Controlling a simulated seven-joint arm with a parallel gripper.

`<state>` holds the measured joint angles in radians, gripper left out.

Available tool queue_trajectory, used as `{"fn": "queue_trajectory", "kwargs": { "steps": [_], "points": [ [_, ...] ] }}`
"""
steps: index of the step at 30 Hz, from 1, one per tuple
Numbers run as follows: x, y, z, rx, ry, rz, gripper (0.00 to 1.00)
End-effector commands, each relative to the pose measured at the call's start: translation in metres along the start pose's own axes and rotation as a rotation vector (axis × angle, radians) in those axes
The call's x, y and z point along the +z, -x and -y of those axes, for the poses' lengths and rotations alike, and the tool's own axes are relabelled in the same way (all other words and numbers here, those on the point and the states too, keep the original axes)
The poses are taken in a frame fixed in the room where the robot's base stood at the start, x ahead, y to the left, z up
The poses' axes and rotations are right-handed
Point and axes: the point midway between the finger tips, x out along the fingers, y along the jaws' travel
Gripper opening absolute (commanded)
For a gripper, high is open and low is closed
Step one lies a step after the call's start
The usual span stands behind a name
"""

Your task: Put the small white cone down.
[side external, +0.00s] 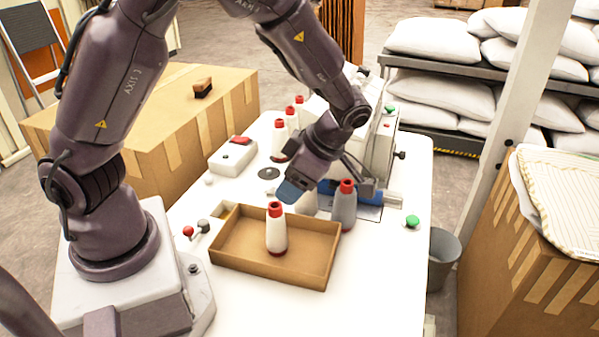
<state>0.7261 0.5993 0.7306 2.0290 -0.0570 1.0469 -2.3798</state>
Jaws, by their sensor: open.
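A small white cone (276,238) with a red top stands upright inside the shallow brown tray (232,262). My gripper (291,191) has blue fingertips and is just above and slightly right of the cone's red top. It appears apart from the cone and is open, with nothing seen in it. Another pale cone (307,203) stands behind the tray, partly hidden by my gripper. A grey cone (346,212) with a red top stands at the tray's back right corner.
Several white cones with red tops (279,140) stand further back near the machine (384,140). A white box with a red switch (233,157), a red-knobbed lever (188,231) and a green button (412,221) are on the white table. The table's front right is clear.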

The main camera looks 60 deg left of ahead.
Motion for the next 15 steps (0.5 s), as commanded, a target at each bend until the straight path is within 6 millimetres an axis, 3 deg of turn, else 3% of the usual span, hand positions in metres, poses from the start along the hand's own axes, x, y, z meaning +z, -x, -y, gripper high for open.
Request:
{"fn": "queue_trajectory", "kwargs": {
  "steps": [8,11,15],
  "points": [
    [-0.003,0.025,0.002,-0.015,-0.057,0.03,0.6],
    [-0.011,0.034,0.007,-0.04,-0.224,0.115,0.6],
    [-0.033,0.056,0.019,0.002,-0.628,0.321,0.6]
  ]
}}
